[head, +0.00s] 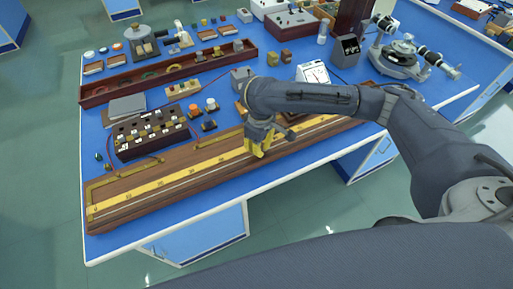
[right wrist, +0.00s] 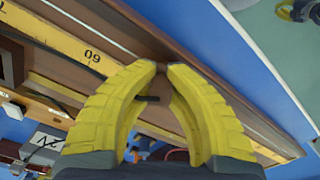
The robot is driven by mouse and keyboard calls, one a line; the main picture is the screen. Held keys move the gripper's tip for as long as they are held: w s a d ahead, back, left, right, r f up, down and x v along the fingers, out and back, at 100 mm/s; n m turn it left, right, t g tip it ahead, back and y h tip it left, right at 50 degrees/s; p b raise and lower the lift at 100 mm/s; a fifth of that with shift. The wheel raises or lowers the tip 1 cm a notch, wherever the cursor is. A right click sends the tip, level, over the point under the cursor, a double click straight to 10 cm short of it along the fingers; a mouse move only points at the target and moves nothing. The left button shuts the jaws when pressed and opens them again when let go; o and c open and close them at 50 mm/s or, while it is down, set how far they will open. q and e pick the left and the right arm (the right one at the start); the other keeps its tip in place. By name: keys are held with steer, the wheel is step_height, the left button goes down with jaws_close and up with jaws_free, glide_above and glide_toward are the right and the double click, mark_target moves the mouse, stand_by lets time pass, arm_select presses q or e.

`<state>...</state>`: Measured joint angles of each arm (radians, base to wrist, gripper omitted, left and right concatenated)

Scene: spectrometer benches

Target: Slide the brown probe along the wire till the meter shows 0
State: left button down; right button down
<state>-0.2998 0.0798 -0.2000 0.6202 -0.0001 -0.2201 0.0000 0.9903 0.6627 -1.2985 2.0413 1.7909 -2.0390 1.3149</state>
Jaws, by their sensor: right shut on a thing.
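My right gripper (head: 257,150) has yellow fingers and is low over the long wooden wire board (head: 140,205). The board carries a yellow scale (head: 165,178) with the thin wire beside it. In the right wrist view the fingertips (right wrist: 162,66) are closed together on the brown probe (right wrist: 161,68), of which only a little shows between them. The tips are over the board, to the right of the scale's "60" mark in that view. The white-faced meter (head: 314,73) stands behind my right arm; its reading is too small to tell. My left gripper is not in view.
A long wooden tray (head: 165,75) lies farther back. A spectrometer (head: 402,57) stands at the back right. The blue table's front edge is close to the board.

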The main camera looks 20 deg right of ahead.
mark_target(285, 143)
steer(key=shift+w+d, duration=0.2)
steer(key=shift+d, duration=1.3)
steer(key=shift+w+d, duration=0.25)
steer(key=shift+d, duration=1.3)
steer(key=shift+w+d, duration=0.2)
steer(key=shift+d, duration=1.3)
steer(key=shift+d, duration=0.25)
steer(key=shift+s+f, duration=0.15)
steer(key=shift+f, duration=0.15)
stand_by(2.9)
